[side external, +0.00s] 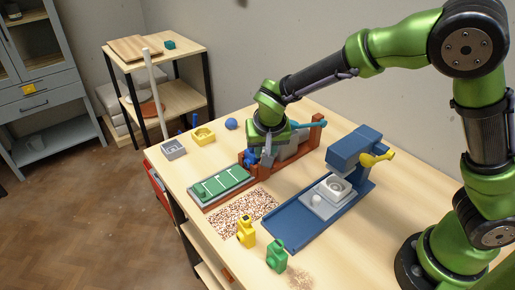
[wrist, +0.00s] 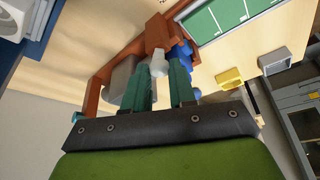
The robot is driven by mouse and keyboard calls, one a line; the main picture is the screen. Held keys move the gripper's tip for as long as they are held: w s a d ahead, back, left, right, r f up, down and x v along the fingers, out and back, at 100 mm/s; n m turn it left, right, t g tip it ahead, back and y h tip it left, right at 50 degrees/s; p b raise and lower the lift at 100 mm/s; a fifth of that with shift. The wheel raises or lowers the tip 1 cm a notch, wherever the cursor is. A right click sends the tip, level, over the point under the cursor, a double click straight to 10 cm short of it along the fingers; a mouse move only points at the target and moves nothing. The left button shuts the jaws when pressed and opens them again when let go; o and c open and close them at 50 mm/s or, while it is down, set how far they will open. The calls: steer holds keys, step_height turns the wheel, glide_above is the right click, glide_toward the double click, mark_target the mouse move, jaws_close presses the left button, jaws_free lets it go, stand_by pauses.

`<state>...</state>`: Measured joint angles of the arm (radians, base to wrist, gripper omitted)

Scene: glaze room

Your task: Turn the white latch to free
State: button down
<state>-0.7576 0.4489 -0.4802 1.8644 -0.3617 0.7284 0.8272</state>
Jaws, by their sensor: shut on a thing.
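The white latch (wrist: 158,62) shows in the wrist view between my gripper's teal fingertips, beside the red-brown frame (wrist: 101,84). My gripper (wrist: 161,72) is shut on it. In the side view my gripper (side external: 259,153) points down at the left end of the red-brown frame (side external: 316,132), behind the green-and-white panel (side external: 222,183). There the latch is hidden or too small to make out. A blue part (side external: 249,158) sits close beside the fingers and also shows in the wrist view (wrist: 185,52). Which way the latch is turned, I cannot tell.
A blue press (side external: 357,147) with a yellow handle (side external: 377,158) stands to the right. A teal bar (side external: 309,125) sticks out behind my gripper. Yellow (side external: 246,231) and green (side external: 277,256) figures stand in front.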

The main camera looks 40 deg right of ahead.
steer(key=m+g+h, duration=0.1)
steer(key=m, duration=0.2)
steer(key=shift+w+a+m, duration=0.1)
steer(key=shift+a+m, duration=0.05)
steer(key=shift+m, duration=0.25)
steer(key=shift+w+m+g+h, duration=0.1)
steer(key=shift+m+g+h, duration=0.35)
steer(key=shift+m, duration=1.25)
steer(key=shift+g, duration=0.25)
steer(key=c, duration=0.9)
jaws_free()
steer(key=shift+c, duration=0.2)
steer(key=v, duration=1.7)
